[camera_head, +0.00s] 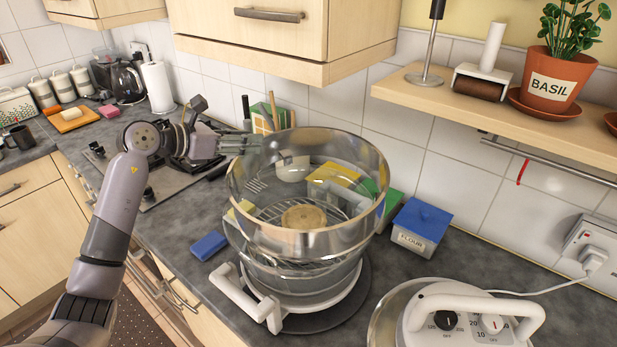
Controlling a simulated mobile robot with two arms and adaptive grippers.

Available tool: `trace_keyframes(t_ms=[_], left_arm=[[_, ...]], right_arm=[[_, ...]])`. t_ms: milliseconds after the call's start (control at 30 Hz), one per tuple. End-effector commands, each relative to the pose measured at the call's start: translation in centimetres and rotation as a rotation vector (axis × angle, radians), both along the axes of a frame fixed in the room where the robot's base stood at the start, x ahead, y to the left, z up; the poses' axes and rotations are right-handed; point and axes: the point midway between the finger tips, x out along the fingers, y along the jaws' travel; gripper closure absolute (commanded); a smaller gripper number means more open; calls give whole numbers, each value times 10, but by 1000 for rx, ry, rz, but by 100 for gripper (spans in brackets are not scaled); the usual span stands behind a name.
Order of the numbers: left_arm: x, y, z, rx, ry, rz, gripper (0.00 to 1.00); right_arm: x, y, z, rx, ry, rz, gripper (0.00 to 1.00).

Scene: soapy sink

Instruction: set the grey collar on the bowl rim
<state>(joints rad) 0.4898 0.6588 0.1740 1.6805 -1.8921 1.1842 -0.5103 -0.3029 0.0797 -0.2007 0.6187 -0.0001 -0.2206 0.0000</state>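The collar (370,200) is a shiny, see-through grey ring at the top of the round glass bowl (300,290). Its upper rim is wide and open. I cannot tell whether its lower edge rests evenly on the bowl rim. The bowl stands in a white holder with a handle (245,300). A wire rack with a round brown item (303,216) shows through the glass. My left gripper (238,143) is at the collar's far left side, its tip by the rim. Whether its fingers are closed on the wall is unclear. My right gripper is not in view.
A white lid with dials (470,315) lies at the front right. A blue flour box (421,225) stands right of the bowl, a blue sponge (208,246) left of it. A shelf (500,110) and cupboard (280,60) hang above.

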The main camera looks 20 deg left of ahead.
Motion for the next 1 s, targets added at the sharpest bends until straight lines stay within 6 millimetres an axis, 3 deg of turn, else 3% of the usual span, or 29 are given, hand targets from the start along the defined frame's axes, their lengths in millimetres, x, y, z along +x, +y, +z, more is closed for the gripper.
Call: trace_keyframes(t_ms=[400,700,1000], left_arm=[[43,-26,-16,-5,-1,0,65],[48,-28,-21,0,0,0,65],[48,-28,-21,-1,0,0,84]], right_arm=[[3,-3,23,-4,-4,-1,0],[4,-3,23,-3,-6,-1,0],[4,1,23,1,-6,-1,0]])
